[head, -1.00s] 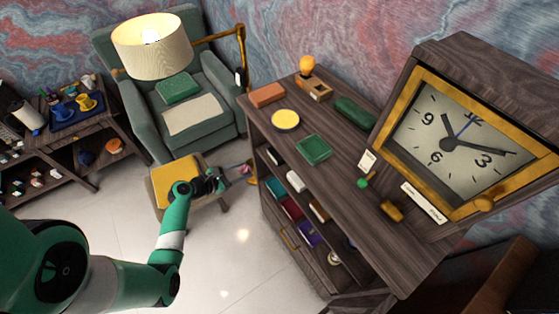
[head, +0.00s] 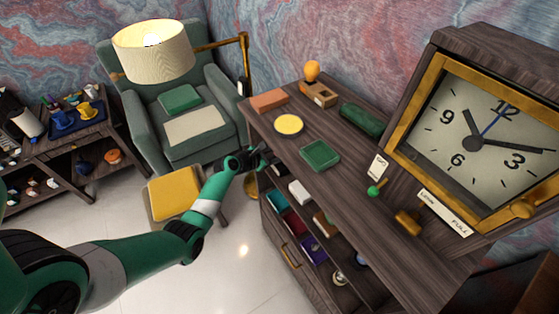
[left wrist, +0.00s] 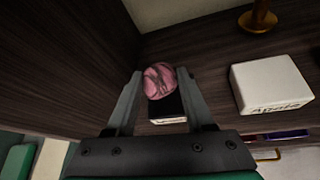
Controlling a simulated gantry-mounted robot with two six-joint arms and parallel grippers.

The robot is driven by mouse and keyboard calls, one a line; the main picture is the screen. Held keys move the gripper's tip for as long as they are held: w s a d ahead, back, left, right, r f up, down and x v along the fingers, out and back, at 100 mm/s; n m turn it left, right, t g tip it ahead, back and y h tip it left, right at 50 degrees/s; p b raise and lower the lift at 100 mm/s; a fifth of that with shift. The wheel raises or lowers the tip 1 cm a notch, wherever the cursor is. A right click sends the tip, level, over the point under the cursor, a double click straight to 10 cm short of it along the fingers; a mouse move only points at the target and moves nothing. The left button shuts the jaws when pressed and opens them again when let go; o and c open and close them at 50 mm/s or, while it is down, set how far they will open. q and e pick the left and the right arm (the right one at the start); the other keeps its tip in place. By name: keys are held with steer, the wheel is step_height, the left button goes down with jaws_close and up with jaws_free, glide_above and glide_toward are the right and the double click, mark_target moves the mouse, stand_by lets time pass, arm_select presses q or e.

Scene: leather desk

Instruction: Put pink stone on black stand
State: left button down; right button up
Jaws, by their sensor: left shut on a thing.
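The pink stone (left wrist: 159,80) is round with dark veins and sits between the fingertips of my left gripper (left wrist: 160,86) in the left wrist view. The gripper is shut on it. A small black stand (left wrist: 168,106) with a pale front edge shows just below the stone, inside a wooden shelf compartment. I cannot tell whether stone and stand touch. In the head view my left gripper (head: 258,157) is at the open side of the shelf unit, and the stone is too small or hidden to make out. My right gripper is not in view.
A white labelled box (left wrist: 271,83) stands right of the black stand, with a brass piece (left wrist: 258,18) behind it. A dark wooden wall (left wrist: 75,65) closes the left side. In the head view the shelf top (head: 300,125) overhangs the compartment. A yellow stool (head: 173,192) stands left.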

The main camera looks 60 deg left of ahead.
arm_select(q)
steer(key=f+b, duration=0.3)
steer(key=shift+w+a+f, duration=0.1)
steer(key=shift+w+f, duration=0.2)
steer(key=shift+w, duration=0.1)
steer(key=shift+s, duration=0.1)
steer(key=shift+c, duration=1.4)
jaws_free()
